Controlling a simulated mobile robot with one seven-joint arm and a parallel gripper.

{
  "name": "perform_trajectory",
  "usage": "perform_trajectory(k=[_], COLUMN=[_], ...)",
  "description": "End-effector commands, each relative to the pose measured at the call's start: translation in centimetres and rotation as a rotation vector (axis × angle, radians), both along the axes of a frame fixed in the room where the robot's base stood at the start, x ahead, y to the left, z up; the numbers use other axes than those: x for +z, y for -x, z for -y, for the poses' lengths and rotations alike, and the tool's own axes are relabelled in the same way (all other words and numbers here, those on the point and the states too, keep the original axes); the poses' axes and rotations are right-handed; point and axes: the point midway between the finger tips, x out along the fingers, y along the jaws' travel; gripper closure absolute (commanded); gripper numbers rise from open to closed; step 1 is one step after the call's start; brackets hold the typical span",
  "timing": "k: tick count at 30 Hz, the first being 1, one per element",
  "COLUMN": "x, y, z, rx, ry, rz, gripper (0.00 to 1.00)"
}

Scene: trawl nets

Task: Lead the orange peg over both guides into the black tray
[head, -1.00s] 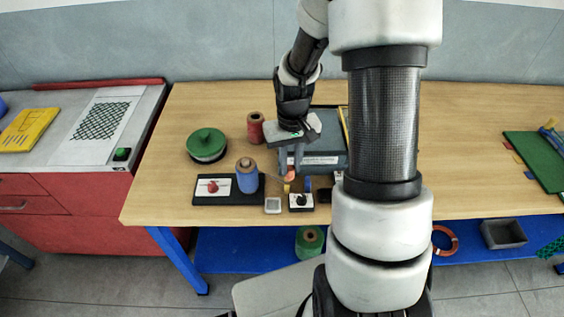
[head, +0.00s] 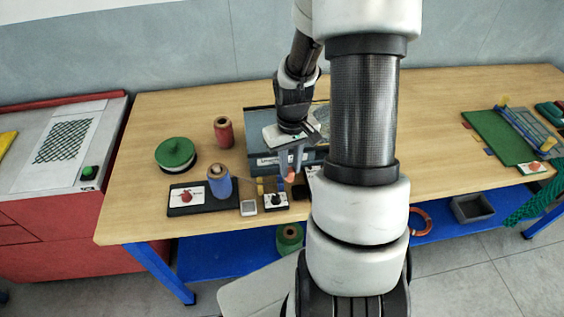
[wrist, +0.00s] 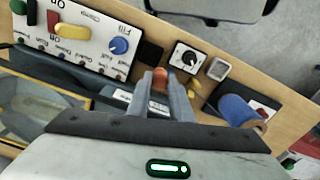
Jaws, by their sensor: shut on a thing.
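My gripper (head: 291,168) points down above the front of the bench, shut on the orange peg (wrist: 160,80). The peg shows between the fingertips in the wrist view and as a small orange tip in the head view (head: 291,175). A yellow guide (head: 260,187) and a blue guide (head: 281,185) seem to stand behind the dial panel, left of the peg. A small black square, perhaps the black tray (head: 299,192), lies at the front edge, right of the dial panel; it also shows in the wrist view (wrist: 150,53). My arm hides part of this area.
A blue spool (head: 219,183) stands on a black base left of the dial panel (head: 276,201). A small grey-white square (head: 248,208) lies between them. A red spool (head: 224,132) and a green reel (head: 175,154) stand farther back. A grey-blue case (head: 262,157) lies behind my gripper.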

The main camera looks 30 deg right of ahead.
Motion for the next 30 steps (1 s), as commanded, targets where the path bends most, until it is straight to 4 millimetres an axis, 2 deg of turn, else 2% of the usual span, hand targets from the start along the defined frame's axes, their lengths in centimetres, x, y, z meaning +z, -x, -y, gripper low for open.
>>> perform_trajectory(k=[12, 21, 30], x=[0.1, -2.9, -4.5], y=[2.5, 2.4, 2.4], z=[2.3, 2.2, 2.2], rx=[-0.001, 0.001, -0.001], ry=[0.001, 0.000, 0.001], rz=[0.001, 0.001, 0.001], gripper=[1.00, 1.00, 1.00])
